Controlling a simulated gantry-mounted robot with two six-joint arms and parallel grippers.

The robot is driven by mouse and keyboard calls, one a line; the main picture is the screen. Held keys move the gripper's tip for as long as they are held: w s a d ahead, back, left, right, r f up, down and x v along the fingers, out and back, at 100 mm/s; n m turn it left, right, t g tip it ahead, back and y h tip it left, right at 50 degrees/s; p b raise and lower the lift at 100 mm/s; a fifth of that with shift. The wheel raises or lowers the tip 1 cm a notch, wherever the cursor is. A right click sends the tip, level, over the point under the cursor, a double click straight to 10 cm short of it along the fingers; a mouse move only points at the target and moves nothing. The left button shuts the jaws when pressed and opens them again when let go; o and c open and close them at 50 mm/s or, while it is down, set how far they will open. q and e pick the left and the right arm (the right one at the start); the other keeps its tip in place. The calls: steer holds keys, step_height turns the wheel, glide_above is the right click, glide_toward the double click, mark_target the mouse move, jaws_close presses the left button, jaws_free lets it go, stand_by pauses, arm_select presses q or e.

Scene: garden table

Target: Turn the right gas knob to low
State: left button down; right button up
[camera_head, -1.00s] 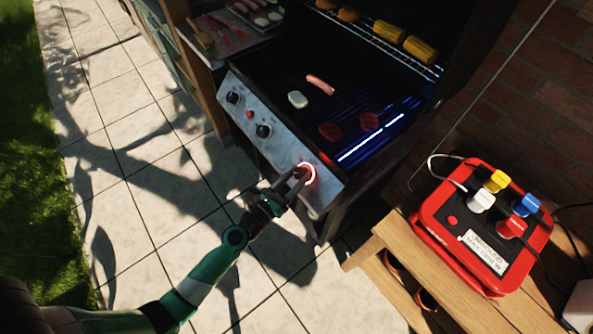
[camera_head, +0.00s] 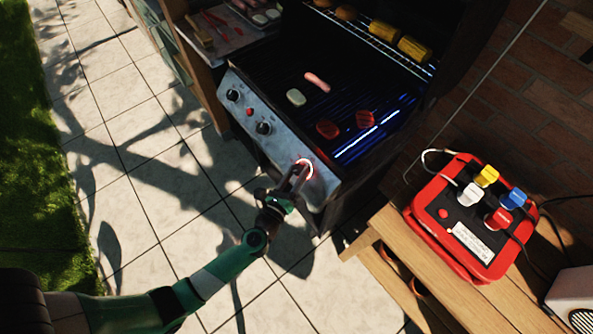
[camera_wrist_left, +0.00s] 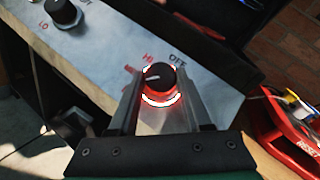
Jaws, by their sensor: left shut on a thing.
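The right gas knob (camera_wrist_left: 160,79) is black with a white pointer line and a ring glowing red and white at its base. In the wrist view its pointer faces roughly left, with the HI mark above it and OFF to the upper right; no LO mark shows beside this knob. In the head view the knob (camera_head: 304,169) is at the right end of the grill's front panel (camera_head: 283,150), partly hidden by my gripper. My left gripper (camera_head: 297,176) is shut on the knob, with one finger on each side of it in the wrist view (camera_wrist_left: 160,92).
Two other knobs (camera_head: 263,128) (camera_head: 233,95) and a red button sit further left on the panel. The grill grate (camera_head: 340,95) holds meat and a sausage. A red power box (camera_head: 474,217) stands on a wooden bench at right. Paving is open at left.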

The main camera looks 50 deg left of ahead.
stand_by(0.3)
arm_select(q)
steer(key=shift+c, duration=1.7)
jaws_free()
steer(key=p+v, duration=0.1)
steer(key=v, duration=1)
steer(key=shift+s, duration=0.3)
steer(key=shift+d, duration=0.15)
